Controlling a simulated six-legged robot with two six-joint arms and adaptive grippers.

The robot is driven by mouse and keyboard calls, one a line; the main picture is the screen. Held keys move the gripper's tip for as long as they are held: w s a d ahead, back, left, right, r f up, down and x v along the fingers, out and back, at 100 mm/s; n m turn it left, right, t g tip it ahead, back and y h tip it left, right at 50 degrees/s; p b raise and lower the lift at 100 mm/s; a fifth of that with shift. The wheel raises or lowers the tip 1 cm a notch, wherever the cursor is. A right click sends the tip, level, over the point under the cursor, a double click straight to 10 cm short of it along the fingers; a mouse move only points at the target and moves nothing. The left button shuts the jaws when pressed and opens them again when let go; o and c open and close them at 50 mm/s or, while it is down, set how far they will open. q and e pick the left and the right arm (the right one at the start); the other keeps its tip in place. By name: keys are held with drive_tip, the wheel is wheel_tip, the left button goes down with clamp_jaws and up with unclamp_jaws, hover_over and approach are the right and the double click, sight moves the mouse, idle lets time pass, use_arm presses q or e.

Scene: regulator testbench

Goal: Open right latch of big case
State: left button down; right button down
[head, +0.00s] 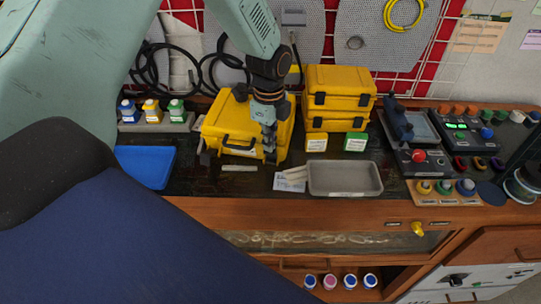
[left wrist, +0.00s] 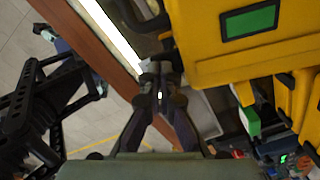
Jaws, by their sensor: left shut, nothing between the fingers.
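The big yellow case (head: 222,125) stands closed on the dark bench, left of centre, with a handle (head: 238,146) on its front. My left gripper (head: 269,150) is in front of the case's right front part and largely covers the right latch there. In the left wrist view the gripper's fingertips (left wrist: 160,76) are together and empty, beside the yellow case (left wrist: 215,60). My right gripper is in neither view.
Two stacked smaller yellow cases (head: 338,90) stand right of the big case. Yellow (head: 316,143) and green (head: 355,142) boxes and a grey tray (head: 345,178) are nearby. A blue tray (head: 147,165) lies at left. Control boxes (head: 425,162) fill the right.

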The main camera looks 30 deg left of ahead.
use_arm(q)
drive_tip(key=shift+f, duration=0.4)
drive_tip(key=shift+s+d+f+b, duration=0.15)
drive_tip(key=shift+s+f+b, duration=0.15)
drive_tip(key=shift+f+b, duration=0.2)
idle(0.3)
